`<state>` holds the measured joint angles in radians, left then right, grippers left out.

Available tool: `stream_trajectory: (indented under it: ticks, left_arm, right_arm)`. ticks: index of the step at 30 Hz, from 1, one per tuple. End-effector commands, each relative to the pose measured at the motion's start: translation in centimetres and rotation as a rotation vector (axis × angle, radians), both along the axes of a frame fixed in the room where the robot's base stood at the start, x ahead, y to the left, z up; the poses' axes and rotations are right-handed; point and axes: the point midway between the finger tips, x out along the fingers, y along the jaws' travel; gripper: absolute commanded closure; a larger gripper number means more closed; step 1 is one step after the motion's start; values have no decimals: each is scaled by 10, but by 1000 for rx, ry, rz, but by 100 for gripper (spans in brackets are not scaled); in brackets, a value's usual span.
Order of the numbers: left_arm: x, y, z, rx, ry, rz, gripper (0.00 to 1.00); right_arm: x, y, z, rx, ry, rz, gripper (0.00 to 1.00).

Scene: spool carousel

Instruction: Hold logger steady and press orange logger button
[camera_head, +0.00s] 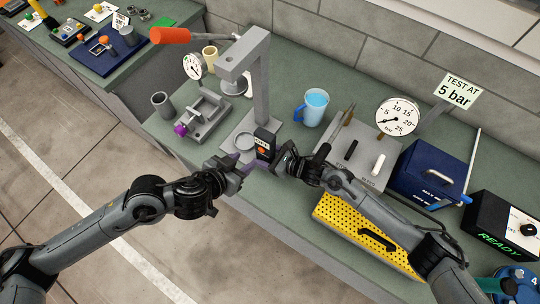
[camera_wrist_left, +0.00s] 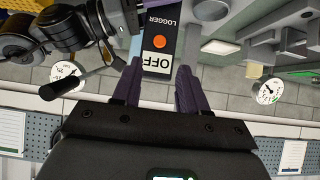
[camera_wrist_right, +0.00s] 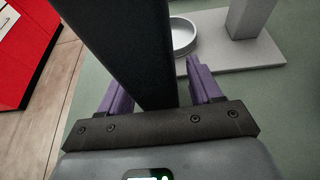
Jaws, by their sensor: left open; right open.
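The logger (camera_head: 266,142) is a dark upright box beside the grey stand on the green bench. In the left wrist view its face (camera_wrist_left: 166,22) shows the word LOGGER, an orange button (camera_wrist_left: 160,41) and a white label reading OFF (camera_wrist_left: 156,64). My left gripper (camera_head: 240,170) is open and empty, its purple fingers (camera_wrist_left: 157,78) pointing at this face from a short distance. My right gripper (camera_head: 281,158) is open at the logger's right side. In the right wrist view the dark logger body (camera_wrist_right: 118,45) reaches in between its parted fingers (camera_wrist_right: 160,85); whether they touch it is unclear.
A grey press stand (camera_head: 262,85) rises right behind the logger, with a round dish (camera_head: 245,141) at its base. A blue mug (camera_head: 314,108), a grey vise (camera_head: 205,118), a grey switch box (camera_head: 358,150) and a yellow perforated cover (camera_head: 350,238) stand around.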

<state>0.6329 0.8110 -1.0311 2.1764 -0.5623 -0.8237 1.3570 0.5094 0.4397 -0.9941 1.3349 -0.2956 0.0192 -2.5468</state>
Motion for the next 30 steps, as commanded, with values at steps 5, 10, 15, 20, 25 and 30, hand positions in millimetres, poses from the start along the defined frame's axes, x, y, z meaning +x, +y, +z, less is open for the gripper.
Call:
stream_trajectory:
  ticks: [5,10,15,20,25,30]
  left_arm:
    - [0,0,0,0,0,0,57]
    - [0,0,0,0,0,0,57]
    - [0,0,0,0,0,0,57]
    - [0,0,0,0,0,0,59]
    - [0,0,0,0,0,0,85]
    - [0,0,0,0,0,0,100]
  right_arm:
    - [0,0,0,0,0,0,36]
    - [0,1,0,0,0,0,48]
    - [0,0,0,0,0,0,74]
    - [0,0,0,0,0,0,97]
    - [0,0,0,0,0,0,97]
    - [0,0,0,0,0,0,97]
